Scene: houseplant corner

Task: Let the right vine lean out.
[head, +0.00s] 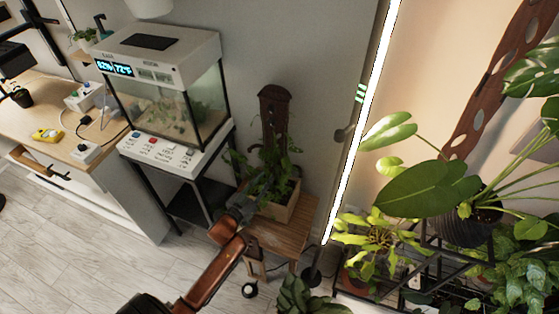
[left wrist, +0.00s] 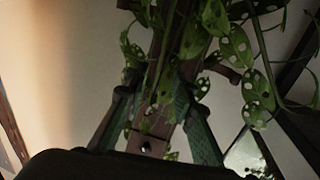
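A wooden planter box (head: 285,206) stands on a small slatted wooden stand, with a dark brown carved post (head: 273,112) rising at its back. Leafy vines (head: 277,170) hang around the post; I cannot tell a separate right vine. My left gripper (head: 243,204) is at the box's front left, close to the lower leaves. In the left wrist view, its two green fingers (left wrist: 152,108) stand apart on either side of a brown wooden piece (left wrist: 153,127), with spotted vine leaves (left wrist: 240,60) above and to the right. Contact is unclear. My right gripper is not in view.
A glass terrarium (head: 185,105) on a black-legged stand is left of the planter. A bright vertical light strip (head: 362,125) and a plant rack (head: 350,290) with several potted plants are to the right. A wooden desk (head: 55,125) is far left. Floor is clear at lower left.

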